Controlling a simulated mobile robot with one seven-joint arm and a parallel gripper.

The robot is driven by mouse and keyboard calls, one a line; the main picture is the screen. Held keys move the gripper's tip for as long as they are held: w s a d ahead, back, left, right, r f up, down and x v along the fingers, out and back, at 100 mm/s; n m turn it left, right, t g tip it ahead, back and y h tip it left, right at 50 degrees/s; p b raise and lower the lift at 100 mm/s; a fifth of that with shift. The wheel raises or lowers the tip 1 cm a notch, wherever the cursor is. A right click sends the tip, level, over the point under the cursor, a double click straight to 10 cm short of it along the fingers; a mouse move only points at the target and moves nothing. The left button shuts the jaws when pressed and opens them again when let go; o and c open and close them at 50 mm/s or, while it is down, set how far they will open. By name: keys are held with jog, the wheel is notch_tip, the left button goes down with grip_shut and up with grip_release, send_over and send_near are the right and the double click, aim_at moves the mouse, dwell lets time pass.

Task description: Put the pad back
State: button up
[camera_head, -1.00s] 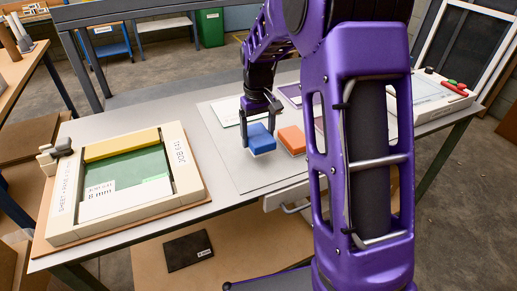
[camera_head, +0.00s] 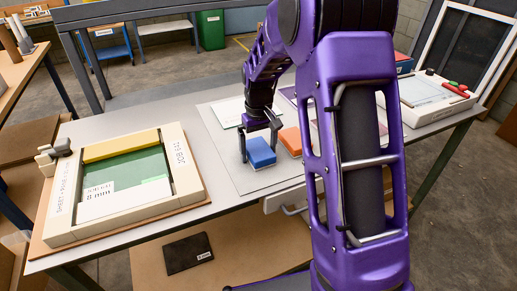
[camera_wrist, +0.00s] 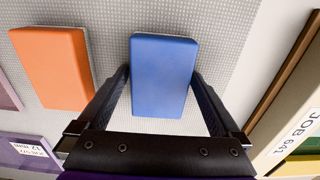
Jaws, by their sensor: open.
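A blue pad (camera_head: 262,154) lies flat on the grey mat (camera_head: 228,165) on the bench, to the left of an orange pad (camera_head: 291,141). My gripper (camera_head: 261,145) is open, with one finger on each side of the blue pad. In the wrist view, the blue pad (camera_wrist: 163,72) lies between the spread fingers (camera_wrist: 160,85), with small gaps seeming to show beside it. The orange pad (camera_wrist: 52,65) lies apart on the left there. My arm hides part of the mat in the head view.
A cream-framed fixture (camera_head: 185,165) with a green bed, a yellow bar and a white "8 mm" label stands on the bench at left. A white card (camera_head: 231,111) lies behind my gripper. A device with red and green knobs (camera_head: 430,97) stands at right.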

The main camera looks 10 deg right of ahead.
aim_at(258, 148)
notch_tip(258, 148, up, 12)
jog(key=p, duration=0.2)
jog(key=shift+r, duration=0.2)
